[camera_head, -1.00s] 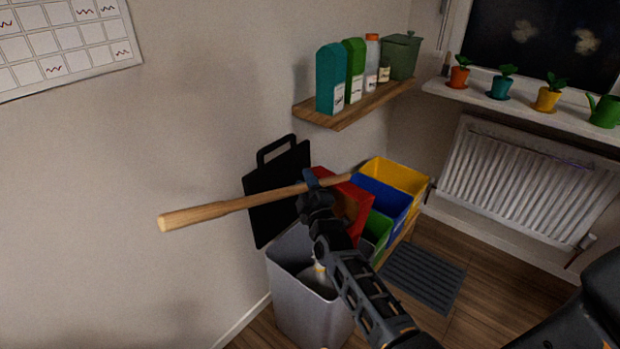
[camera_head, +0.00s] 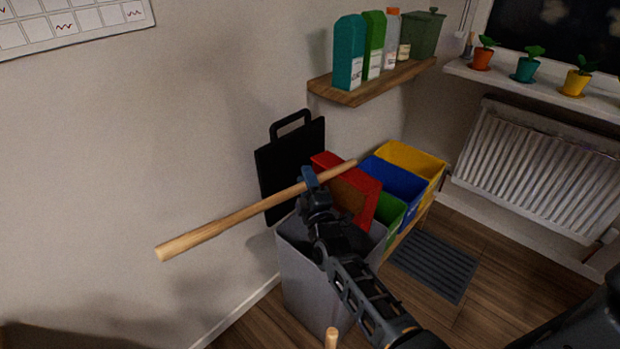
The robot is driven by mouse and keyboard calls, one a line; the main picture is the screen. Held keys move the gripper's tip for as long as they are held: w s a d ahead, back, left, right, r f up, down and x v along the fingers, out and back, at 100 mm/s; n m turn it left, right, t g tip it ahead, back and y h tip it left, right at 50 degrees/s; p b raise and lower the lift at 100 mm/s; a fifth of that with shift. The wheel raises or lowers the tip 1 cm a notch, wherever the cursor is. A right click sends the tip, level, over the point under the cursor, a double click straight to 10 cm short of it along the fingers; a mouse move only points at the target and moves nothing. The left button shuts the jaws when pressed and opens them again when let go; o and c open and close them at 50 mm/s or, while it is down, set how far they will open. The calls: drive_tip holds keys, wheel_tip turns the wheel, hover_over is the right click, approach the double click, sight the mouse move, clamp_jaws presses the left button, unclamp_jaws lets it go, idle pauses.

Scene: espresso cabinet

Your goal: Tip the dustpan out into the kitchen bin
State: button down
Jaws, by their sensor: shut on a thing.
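The dustpan has a long wooden handle (camera_head: 225,221) slanting up to the right and a red pan (camera_head: 367,203) near its right end. A brown patch shows on the pan; I cannot tell whether it is dirt. My gripper (camera_head: 310,181) is shut on the handle near its right end. The grey kitchen bin (camera_head: 303,275) stands below, its black lid (camera_head: 290,160) upright against the wall. The pan is tilted and appears over the bin's right rear side. My arm hides most of the bin's opening and contents.
Green, blue (camera_head: 397,184) and yellow (camera_head: 415,158) crates stand right of the bin. A wooden shelf (camera_head: 370,84) with bottles and cartons hangs above. A radiator (camera_head: 540,165) and grey mat (camera_head: 434,264) are at right. A wooden rod end (camera_head: 331,339) shows at the bottom.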

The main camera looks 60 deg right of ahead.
drive_tip(key=w+a+f+n+t+y+b, duration=0.1)
drive_tip(key=w+a+f+n+t+b, duration=0.1)
drive_tip(key=a+f+n+b, duration=0.5)
drive_tip(key=shift+w+a+f+t+b, duration=0.3)
drive_tip(key=shift+f+t+b, duration=0.85)
drive_tip(key=shift+b, duration=1.2)
drive_tip(key=shift+f+g, duration=0.2)
drive_tip(key=shift+g, duration=0.05)
drive_tip(key=shift+r, duration=0.1)
idle(0.9)
